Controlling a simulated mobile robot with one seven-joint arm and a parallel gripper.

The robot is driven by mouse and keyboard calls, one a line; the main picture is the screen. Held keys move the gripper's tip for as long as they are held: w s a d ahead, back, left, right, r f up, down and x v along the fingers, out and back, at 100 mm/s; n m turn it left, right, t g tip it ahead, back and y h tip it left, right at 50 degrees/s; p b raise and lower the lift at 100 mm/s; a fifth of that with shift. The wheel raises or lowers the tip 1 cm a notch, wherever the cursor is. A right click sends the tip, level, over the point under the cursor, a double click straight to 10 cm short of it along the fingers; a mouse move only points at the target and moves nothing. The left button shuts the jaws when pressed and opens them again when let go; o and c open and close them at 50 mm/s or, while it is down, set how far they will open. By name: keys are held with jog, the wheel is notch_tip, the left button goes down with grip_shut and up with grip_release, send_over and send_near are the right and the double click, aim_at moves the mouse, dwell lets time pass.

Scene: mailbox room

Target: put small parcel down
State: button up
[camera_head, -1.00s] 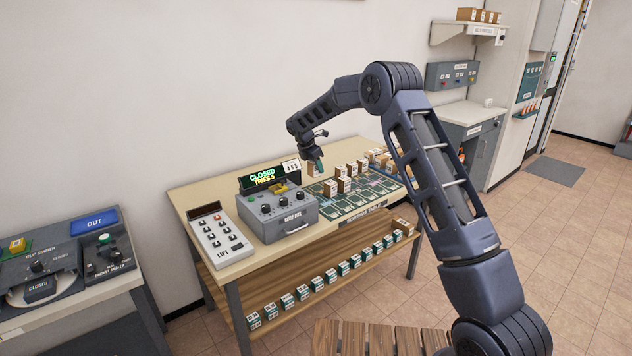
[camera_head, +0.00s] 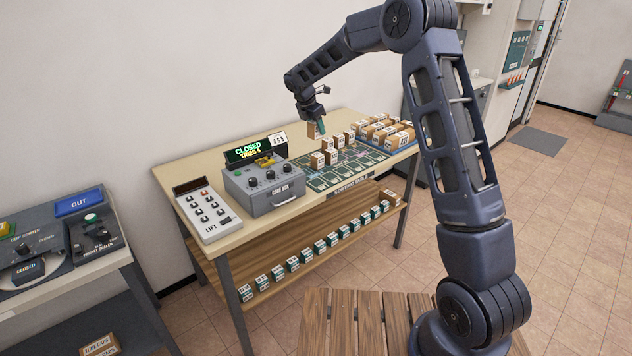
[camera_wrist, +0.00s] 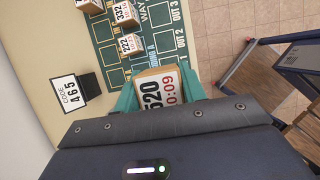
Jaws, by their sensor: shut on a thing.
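The small parcel (camera_wrist: 160,88) is a brown box with a white label reading 520 and 10:09 in red. It sits between the teal fingers of my gripper (camera_wrist: 163,92), which is shut on it. In the head view my gripper (camera_head: 318,124) hangs over the back part of the sorting table, with the parcel (camera_head: 312,131) partly hidden at its fingers. Whether the parcel touches the table is hard to tell. The green sorting mat (camera_head: 318,180), marked with lanes such as OUT 1, OUT 2 and OUT 3, lies beside and in front of it.
Several small parcels (camera_head: 331,156) stand on the mat. More boxes fill a blue tray (camera_head: 416,147) at the table's right end. The lower shelf holds several boxes.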

jog(key=shift+s+d+f, duration=0.2)
jog(key=shift+s+d, duration=0.05)
notch_tip(320, 180, down, 20)
jog(key=shift+r, duration=0.15)
dwell(0.3)
jog(key=o, duration=1)
